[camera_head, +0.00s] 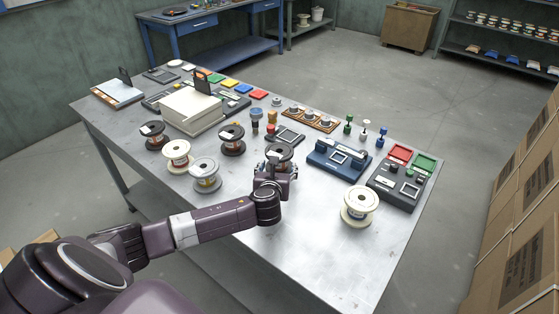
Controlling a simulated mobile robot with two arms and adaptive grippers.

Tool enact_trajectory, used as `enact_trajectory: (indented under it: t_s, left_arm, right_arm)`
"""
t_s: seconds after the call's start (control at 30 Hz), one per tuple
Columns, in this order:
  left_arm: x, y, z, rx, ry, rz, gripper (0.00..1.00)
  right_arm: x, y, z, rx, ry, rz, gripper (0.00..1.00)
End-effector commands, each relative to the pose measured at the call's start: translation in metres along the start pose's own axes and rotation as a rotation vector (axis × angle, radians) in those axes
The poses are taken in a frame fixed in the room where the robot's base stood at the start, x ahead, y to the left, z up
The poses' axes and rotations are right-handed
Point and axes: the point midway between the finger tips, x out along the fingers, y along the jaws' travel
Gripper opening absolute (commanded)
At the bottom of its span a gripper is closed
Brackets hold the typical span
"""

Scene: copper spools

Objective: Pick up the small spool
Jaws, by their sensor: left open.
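Several wire spools stand on the metal table. A dark-flanged copper spool (281,153) is right at my left gripper (275,165), which partly hides it. My left gripper is open, with its fingers at or around this spool; I cannot tell whether they touch it. Other dark copper spools stand further left (231,138) and at the left edge (153,134). A cream spool (177,154) and a grey-white spool (206,173) stand left of my gripper. A cream spool (359,204) stands alone on the right. Which one is the small spool is not clear. My right gripper is out of view.
The grey metal table (300,255) is bare at its front. A dark blue device (338,160) and a dark box with buttons (397,188) are to the right. A wooden tray (311,119) lies behind. Cardboard boxes (525,200) stand beyond the right side.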

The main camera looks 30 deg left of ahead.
Motion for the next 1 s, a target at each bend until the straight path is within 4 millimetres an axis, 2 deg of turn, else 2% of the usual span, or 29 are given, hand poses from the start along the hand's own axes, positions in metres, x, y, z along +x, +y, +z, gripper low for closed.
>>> enact_trajectory:
  t_s: [0.17,0.5,0.83,0.87,1.0]
  left_arm:
    - [0.012,0.0,0.001,-0.001,0.001,0.002,0.63]
    - [0.048,0.0,0.001,-0.002,0.001,0.0,0.63]
    - [0.053,0.0,0.001,-0.001,0.001,-0.001,0.63]
    - [0.053,0.0,0.001,-0.001,0.001,-0.001,0.61]
    - [0.053,0.0,0.001,-0.001,0.001,0.0,0.46]
  right_arm:
    - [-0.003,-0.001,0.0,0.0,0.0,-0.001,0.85]
    - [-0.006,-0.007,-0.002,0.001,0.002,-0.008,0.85]
    - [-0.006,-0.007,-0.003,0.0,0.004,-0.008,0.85]
    - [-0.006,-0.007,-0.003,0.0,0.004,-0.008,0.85]
    - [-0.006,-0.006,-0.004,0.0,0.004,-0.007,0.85]
